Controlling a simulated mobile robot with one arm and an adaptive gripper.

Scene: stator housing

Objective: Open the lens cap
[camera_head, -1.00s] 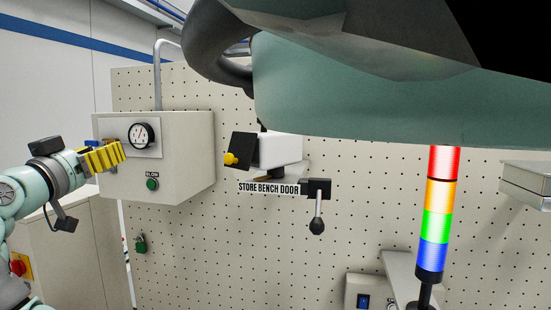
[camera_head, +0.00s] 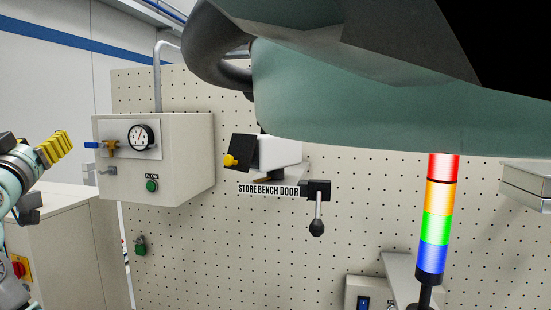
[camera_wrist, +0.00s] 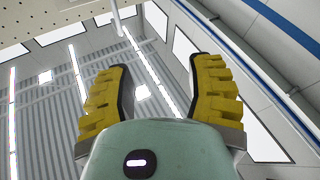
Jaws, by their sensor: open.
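A white camera-like box (camera_head: 282,151) is mounted on the pegboard in the head view. A black piece (camera_head: 243,149) covers its left end and carries a yellow knob (camera_head: 230,160). This black piece looks like the lens cap, and it sits against the box. My gripper (camera_head: 60,146) is at the far left of the head view, well apart from the cap. In the wrist view my gripper (camera_wrist: 160,75) has its two yellow fingers spread, with nothing between them. The wrist view faces the ceiling and does not show the cap.
A black lever (camera_head: 317,210) hangs right of the cap. A lit stack light (camera_head: 434,215) stands further right.

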